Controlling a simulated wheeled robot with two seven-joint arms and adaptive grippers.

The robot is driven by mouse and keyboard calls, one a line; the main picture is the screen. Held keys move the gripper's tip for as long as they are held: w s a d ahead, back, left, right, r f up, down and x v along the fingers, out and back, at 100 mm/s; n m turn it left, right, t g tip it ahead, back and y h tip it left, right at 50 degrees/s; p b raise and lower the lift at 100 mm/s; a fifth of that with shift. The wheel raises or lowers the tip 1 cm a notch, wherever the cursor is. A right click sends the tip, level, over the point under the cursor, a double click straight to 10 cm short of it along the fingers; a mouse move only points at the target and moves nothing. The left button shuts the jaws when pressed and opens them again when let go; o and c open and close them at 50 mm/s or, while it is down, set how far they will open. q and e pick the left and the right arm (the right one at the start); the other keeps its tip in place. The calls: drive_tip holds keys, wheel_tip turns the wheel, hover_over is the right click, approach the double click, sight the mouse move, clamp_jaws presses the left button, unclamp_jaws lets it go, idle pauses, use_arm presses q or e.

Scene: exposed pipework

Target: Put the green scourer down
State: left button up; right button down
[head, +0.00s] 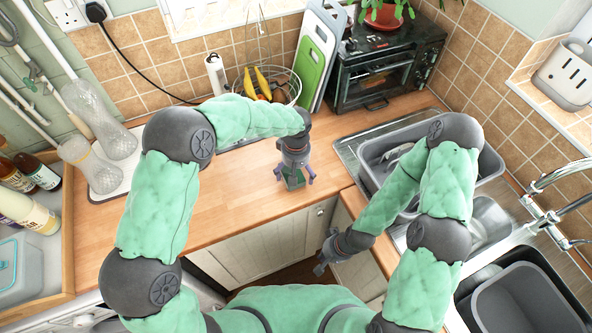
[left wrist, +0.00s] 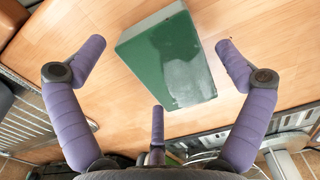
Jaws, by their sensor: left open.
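The green scourer (left wrist: 172,58) is a thick rectangular block with a dark green top and a paler side. In the left wrist view it appears to lie flat on the wooden worktop. My left gripper (left wrist: 160,62) is open above it, with its purple fingers spread around it and apparently apart from it. In the head view the left gripper (head: 294,180) points down over the middle of the worktop, and the scourer shows between its fingers. My right gripper (head: 322,262) hangs low in front of the cupboard doors, away from the scourer; its finger opening is unclear.
The worktop (head: 225,215) is clear on both sides of the left gripper. Behind stand a wire fruit basket (head: 285,82), chopping boards (head: 318,55) and a toaster oven (head: 385,65). A grey basin (head: 490,160) is at the right, glass vases (head: 100,125) at the left.

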use_arm(q)
drive_tip(key=shift+f, duration=0.1)
wheel_tip(320, 180, up, 11)
drive_tip(key=p, duration=0.1)
drive_tip(key=shift+f+p, duration=0.15)
drive_tip(key=shift+p, duration=0.2)
drive_tip(key=shift+s, duration=0.1)
idle(0.5)
